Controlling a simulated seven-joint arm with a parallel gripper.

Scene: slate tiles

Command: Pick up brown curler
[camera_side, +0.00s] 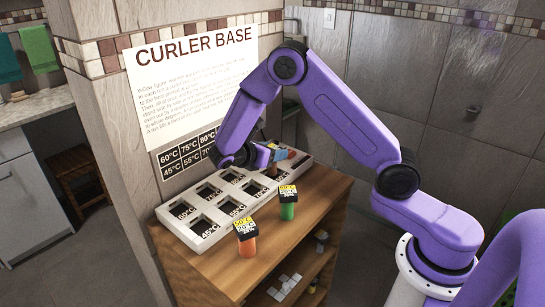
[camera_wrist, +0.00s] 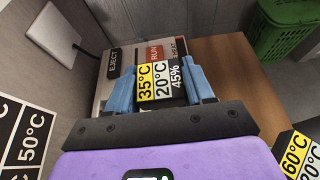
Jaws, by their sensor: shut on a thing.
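The brown curler (camera_side: 271,171) is at the far end of the white curler base (camera_side: 200,243), mostly hidden by my gripper (camera_side: 276,154). In the wrist view, its black top (camera_wrist: 161,82) carries yellow and white labels reading 35°C, 20°C and 45%. My gripper (camera_wrist: 163,90) is shut on it, with one blue finger on each side. The base's end panel (camera_wrist: 113,68), marked EJECT, RUN and HEAT, lies just behind the curler. I cannot tell whether the curler's lower end is in a slot or clear of the base.
An orange curler (camera_side: 247,246) and a green curler (camera_side: 288,211) stand on the wooden shelf top (camera_side: 270,262), in front of the base. A tiled wall with a CURLER BASE poster (camera_side: 195,90) rises behind. A green basket (camera_wrist: 285,30) stands beyond the shelf.

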